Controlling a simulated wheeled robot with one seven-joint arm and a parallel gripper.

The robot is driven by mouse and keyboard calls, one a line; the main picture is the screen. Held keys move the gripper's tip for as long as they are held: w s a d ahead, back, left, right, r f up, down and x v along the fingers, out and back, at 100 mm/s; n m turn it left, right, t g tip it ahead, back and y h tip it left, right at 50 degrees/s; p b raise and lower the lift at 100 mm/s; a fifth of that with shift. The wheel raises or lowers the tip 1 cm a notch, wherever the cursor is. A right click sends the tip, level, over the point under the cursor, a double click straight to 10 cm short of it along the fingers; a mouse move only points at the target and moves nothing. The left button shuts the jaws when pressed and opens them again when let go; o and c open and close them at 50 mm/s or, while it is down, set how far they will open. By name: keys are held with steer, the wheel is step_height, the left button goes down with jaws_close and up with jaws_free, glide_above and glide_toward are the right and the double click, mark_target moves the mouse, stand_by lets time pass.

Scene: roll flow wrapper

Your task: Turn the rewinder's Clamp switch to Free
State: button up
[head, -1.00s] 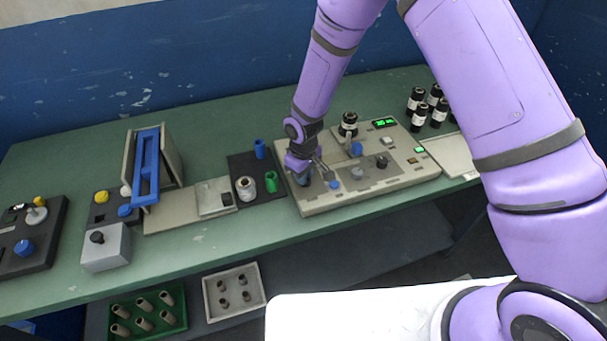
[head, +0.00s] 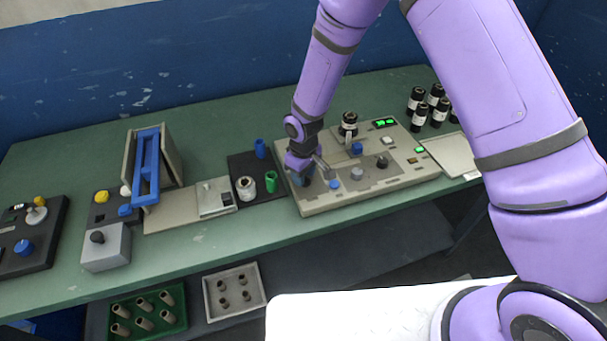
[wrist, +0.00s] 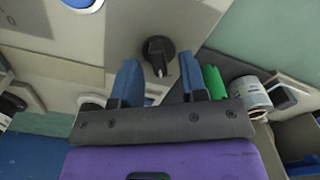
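The rewinder is the beige machine (head: 318,205) on the green table, with a dark spool, knobs and small green displays. In the wrist view a black rotary switch (wrist: 157,52) with a pale pointer mark stands on its beige panel. It appears to be the Clamp switch, but no label is readable. My gripper (wrist: 160,72) is open, its two blue fingers spread on the near left and right of the switch. In the head view my gripper (head: 304,178) is over the rewinder's left end and hides the switch.
A blue button (head: 335,184) and a black knob (head: 382,162) are on the rewinder to the right. A dark tray (head: 262,190) with a white roll (head: 245,187) and a green cylinder (head: 271,181) lies left. Dark bottles (head: 418,114) stand at the back right.

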step_height(320, 180, up, 10)
steer(key=shift+r, duration=0.2)
stand_by(0.6)
steer(key=s+d+r+m+t, duration=0.1)
steer(key=s+d+r+m, duration=0.15)
steer(key=d+r, duration=0.75)
steer(key=s+d+r+m+t, duration=0.2)
steer(key=s+d+r, duration=0.3)
steer(key=r, duration=1)
steer(key=s+d+r+m, duration=0.1)
steer(key=s+d+r, duration=0.2)
steer(key=s, duration=0.3)
steer(key=s+d+r+m+t, duration=0.1)
steer(key=s+d+r+m, duration=0.1)
steer(key=s+d, duration=0.3)
steer(key=s+d+r+m+t, duration=0.1)
steer(key=s+d+r, duration=0.3)
steer(key=s, duration=0.4)
steer(key=shift+s+d+m, duration=0.15)
steer(key=shift+s+m, duration=0.1)
steer(key=shift+m, duration=0.2)
